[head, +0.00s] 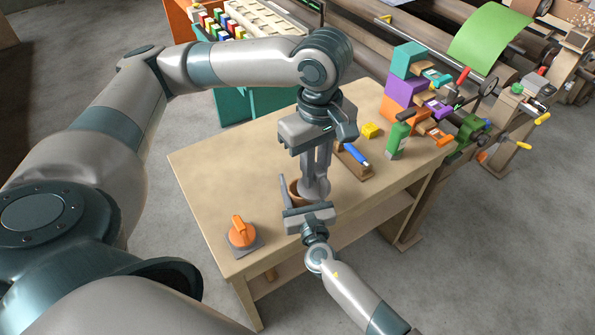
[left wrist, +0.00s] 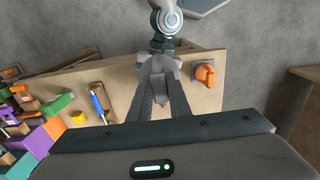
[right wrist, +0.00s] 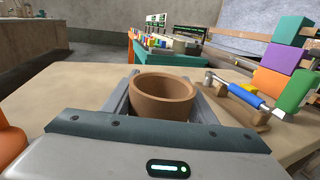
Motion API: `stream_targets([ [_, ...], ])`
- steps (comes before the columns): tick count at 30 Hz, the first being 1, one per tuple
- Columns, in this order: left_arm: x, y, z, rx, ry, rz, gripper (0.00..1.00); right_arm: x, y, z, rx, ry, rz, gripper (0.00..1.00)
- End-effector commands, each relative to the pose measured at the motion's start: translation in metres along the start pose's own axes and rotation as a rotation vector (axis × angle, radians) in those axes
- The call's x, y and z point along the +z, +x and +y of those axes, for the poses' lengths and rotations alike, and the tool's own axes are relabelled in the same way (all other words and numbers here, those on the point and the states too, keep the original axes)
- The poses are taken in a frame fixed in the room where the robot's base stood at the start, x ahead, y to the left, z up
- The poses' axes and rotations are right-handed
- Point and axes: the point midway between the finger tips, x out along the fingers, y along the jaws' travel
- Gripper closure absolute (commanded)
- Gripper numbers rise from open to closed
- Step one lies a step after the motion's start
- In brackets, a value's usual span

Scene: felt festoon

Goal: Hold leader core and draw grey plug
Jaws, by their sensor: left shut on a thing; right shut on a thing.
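The leader core (right wrist: 162,98) is a brown hollow ring, upright between the fingers of my right gripper (head: 300,194). The gripper is shut on it above the table's near part. In the right wrist view its open top shows no plug inside. In the head view the core (head: 294,190) is partly hidden by my grippers. My left gripper (head: 317,184) points down over it and is shut on a grey piece, seemingly the grey plug (left wrist: 158,84), in the left wrist view. Its grey blends with the fingers, so its outline is hard to tell.
An orange-knobbed object (head: 242,233) sits on the wooden table (head: 225,165) at near left. A blue-handled tool on a wooden block (head: 354,162), a yellow cube (head: 370,130) and a green bottle-like block (head: 397,140) stand to the right. Stacked coloured blocks (head: 405,90) are at the right.

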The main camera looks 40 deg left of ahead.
Motion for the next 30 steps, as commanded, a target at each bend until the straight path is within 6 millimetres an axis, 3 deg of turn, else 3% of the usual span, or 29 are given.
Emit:
stream_targets([
  [6, 0.0, 0.0, 0.0, 0.001, 0.0, 0.0, 1.0, 0.001, 0.0, 0.0, 0.0, 0.0, -0.001, 0.73],
  [7, 0.0, 0.0, 0.0, 0.001, 0.0, 0.0, 1.0, 0.001, 0.0, 0.0, 0.0, 0.0, -0.001, 0.41],
  [9, 0.0, 0.0, 0.0, 0.001, 0.0, 0.0, 1.0, 0.0, 0.0, 0.0, 0.0, 0.0, -0.001, 0.26],
  [22, 0.0, 0.0, 0.0, 0.0, 0.0, 0.0, 1.0, 0.0, -0.003, 0.0, 0.0, 0.001, 0.0, 0.26],
  [30, 0.0, 0.0, 0.0, 0.0, 0.0, 0.0, 1.0, -0.001, -0.027, -0.001, -0.001, 0.002, 0.001, 0.26],
])
